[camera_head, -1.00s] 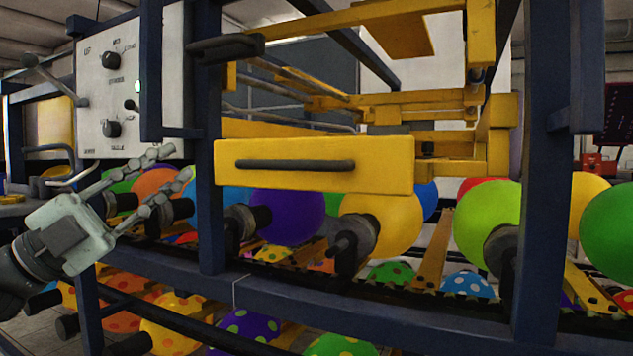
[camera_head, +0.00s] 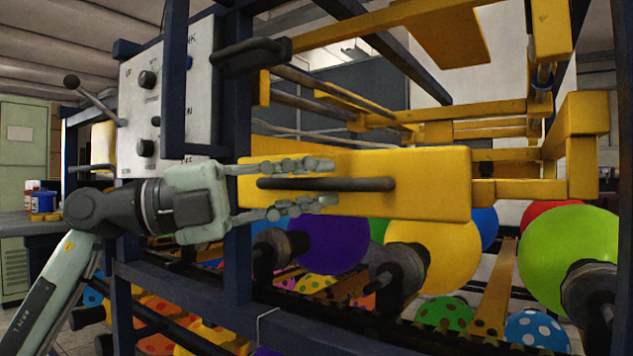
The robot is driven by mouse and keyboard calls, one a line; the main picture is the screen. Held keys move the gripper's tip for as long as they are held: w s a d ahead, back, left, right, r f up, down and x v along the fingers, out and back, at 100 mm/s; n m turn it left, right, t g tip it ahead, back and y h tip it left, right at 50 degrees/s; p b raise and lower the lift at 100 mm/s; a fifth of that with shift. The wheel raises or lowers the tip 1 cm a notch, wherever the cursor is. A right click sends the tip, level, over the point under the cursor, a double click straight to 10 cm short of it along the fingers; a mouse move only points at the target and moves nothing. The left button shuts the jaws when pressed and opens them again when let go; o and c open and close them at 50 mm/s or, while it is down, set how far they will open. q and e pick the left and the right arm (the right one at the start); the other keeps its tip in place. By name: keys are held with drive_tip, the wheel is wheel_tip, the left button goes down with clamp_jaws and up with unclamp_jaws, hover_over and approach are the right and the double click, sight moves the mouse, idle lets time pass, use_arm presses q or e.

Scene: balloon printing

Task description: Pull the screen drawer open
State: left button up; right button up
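The screen drawer (camera_head: 430,188) has a yellow front panel with a long dark horizontal handle (camera_head: 365,184). My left gripper (camera_head: 331,182) comes in from the left in front of the panel. Its fingers are apart, one above the handle and one below it, overlapping the handle's left part in the picture. I cannot tell whether they touch the handle. My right gripper is not in view.
A dark blue frame post (camera_head: 238,265) stands just left of the drawer. A white control panel (camera_head: 200,95) with knobs is behind it. Balloons on dark holders, including a purple one (camera_head: 330,245) and a yellow one (camera_head: 445,258), sit below the drawer.

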use_arm(q)
drive_tip(key=shift+d, duration=0.4)
clamp_jaws()
drive_tip(key=shift+w, duration=0.1)
